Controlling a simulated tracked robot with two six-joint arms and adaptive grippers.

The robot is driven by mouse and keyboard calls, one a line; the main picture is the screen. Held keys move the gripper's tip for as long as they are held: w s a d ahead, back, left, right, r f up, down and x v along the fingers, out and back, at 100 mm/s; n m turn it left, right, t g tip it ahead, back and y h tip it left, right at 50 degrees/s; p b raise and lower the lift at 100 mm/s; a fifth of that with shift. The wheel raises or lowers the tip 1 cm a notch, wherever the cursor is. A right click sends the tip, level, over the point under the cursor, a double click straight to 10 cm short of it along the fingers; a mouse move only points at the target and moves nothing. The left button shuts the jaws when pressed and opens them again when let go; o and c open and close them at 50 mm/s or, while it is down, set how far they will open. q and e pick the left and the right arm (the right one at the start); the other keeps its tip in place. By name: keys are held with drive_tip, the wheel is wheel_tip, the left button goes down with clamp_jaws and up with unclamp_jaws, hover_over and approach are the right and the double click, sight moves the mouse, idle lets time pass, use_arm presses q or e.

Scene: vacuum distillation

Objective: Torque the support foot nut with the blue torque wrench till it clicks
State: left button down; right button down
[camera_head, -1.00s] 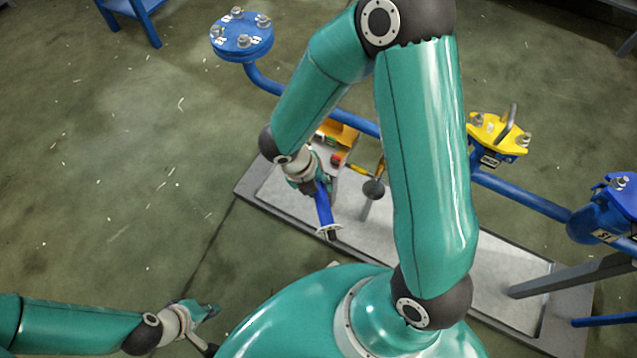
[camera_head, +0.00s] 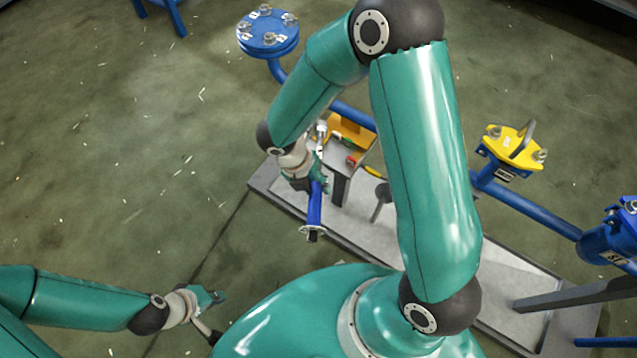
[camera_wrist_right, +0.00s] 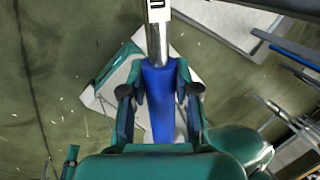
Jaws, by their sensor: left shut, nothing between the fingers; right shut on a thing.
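The blue torque wrench (camera_head: 314,211) is in my right gripper (camera_head: 317,185), above the left end of the grey base plate in the head view. Its handle points toward my body, with a pale disc at the end. In the right wrist view, my right gripper (camera_wrist_right: 160,95) is shut around the blue handle (camera_wrist_right: 158,112), and the steel shaft (camera_wrist_right: 158,42) runs away to the top edge. The wrench's working end is not clearly shown. I cannot make out the support foot nut. My left gripper (camera_head: 213,297) is shut and empty, low at the left over the floor.
The grey base plate (camera_head: 505,272) carries a yellow box (camera_head: 352,130) and a dark round knob on a post (camera_head: 383,191). Blue pipework (camera_head: 540,212) with a yellow-topped flange (camera_head: 514,147) runs along it. A blue flange (camera_head: 268,33) stands behind. Floor at left is clear.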

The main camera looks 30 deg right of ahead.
drive_tip(key=shift+w+a+m+p, duration=0.4)
drive_tip(key=shift+w+a+m, duration=0.45)
drive_tip(key=shift+a+m, duration=0.1)
drive_tip(key=shift+s+d+n+b, duration=0.3)
drive_tip(key=shift+s+d+n, duration=0.75)
drive_tip(key=shift+d, duration=0.1)
drive_tip(key=s+d+n+t, duration=0.3)
drive_tip(key=d+n, duration=0.7)
drive_tip(key=d, duration=0.5)
drive_tip(key=shift+n, duration=0.4)
drive_tip(key=shift+a+b, duration=0.15)
drive_tip(key=shift+b, duration=0.15)
